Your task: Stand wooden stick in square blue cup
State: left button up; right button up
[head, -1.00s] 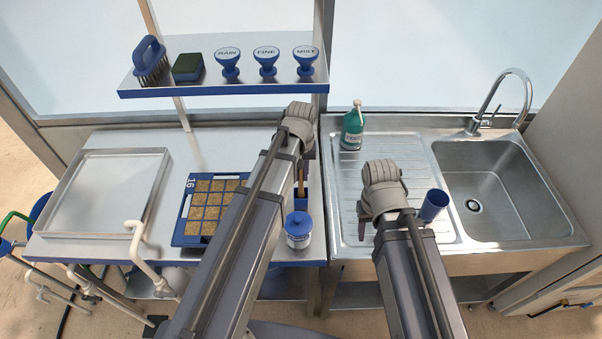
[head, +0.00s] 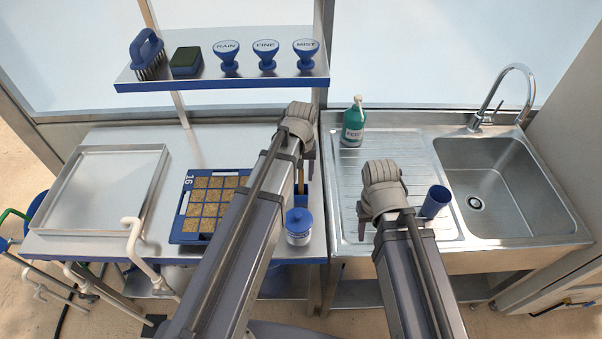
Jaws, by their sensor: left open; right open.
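The wooden stick (head: 300,174) stands upright in a square blue cup (head: 301,195) on the steel table, partly hidden behind my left arm. My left gripper (head: 309,150) is open and lies just above and beside the stick's upper end; its fingers are mostly hidden by its wrist. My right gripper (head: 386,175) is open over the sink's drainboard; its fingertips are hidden. A blue cup (head: 435,202) stands on the drainboard just right of my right wrist. It looks round, and I see nothing sticking out of it.
A blue-lidded jar (head: 299,227) stands at the table's front edge. A blue seed tray (head: 190,230) and an empty metal tray (head: 108,152) lie to the left. A shelf (head: 200,80) overhangs the back; the sink basin (head: 500,190) is empty.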

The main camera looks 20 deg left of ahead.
pick_arm(q)
jog(key=shift+r, duration=0.1)
notch_tip(320, 180, up, 8)
jog(key=p, duration=0.8)
jog(key=shift+f, duration=0.2)
dwell(0.4)
jog(key=shift+s+d+f, duration=0.15)
jog(key=s+d+f+m+b, duration=0.3)
jog(key=s+d+b, duration=0.1)
jog(key=s, duration=0.3)
jog(key=s+d+f+m+y+b, duration=0.1)
jog(key=s+d+f+m+b, duration=0.3)
jog(key=s+d, duration=0.2)
jog(key=shift+s+f, duration=0.25)
jog(key=shift+s, duration=0.2)
jog(key=shift+d, duration=0.1)
